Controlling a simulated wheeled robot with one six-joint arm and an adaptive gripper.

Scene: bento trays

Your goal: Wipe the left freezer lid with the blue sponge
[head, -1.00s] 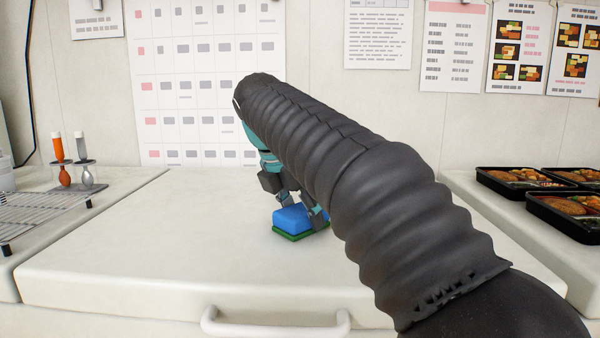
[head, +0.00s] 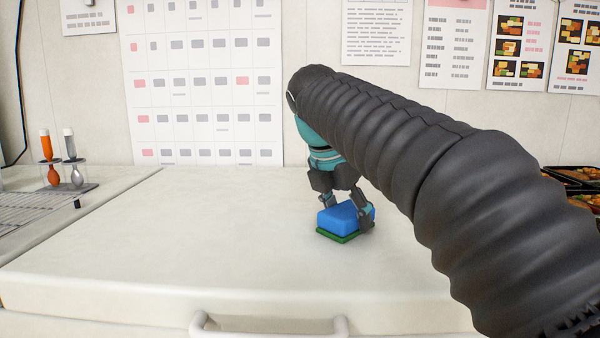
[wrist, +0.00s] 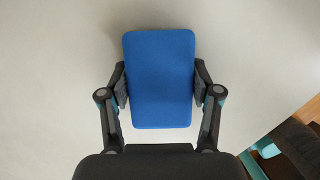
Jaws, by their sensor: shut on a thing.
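The blue sponge (head: 340,217) with a green underside is on the white freezer lid (head: 180,240), right of the lid's middle in the head view. Its green face is down and appears to touch the lid. My gripper (head: 347,205) is shut on the sponge from above. In the wrist view the sponge (wrist: 160,80) sits between both fingers of my gripper (wrist: 160,90), held at its two long sides. My arm hides the right part of the lid in the head view.
A white handle (head: 268,326) runs along the lid's front edge. At left stand a wire rack (head: 30,212) and a holder with an orange and a white-handled utensil (head: 48,150). Bento trays (head: 575,174) lie at far right, partly behind my arm. The lid around the sponge is clear.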

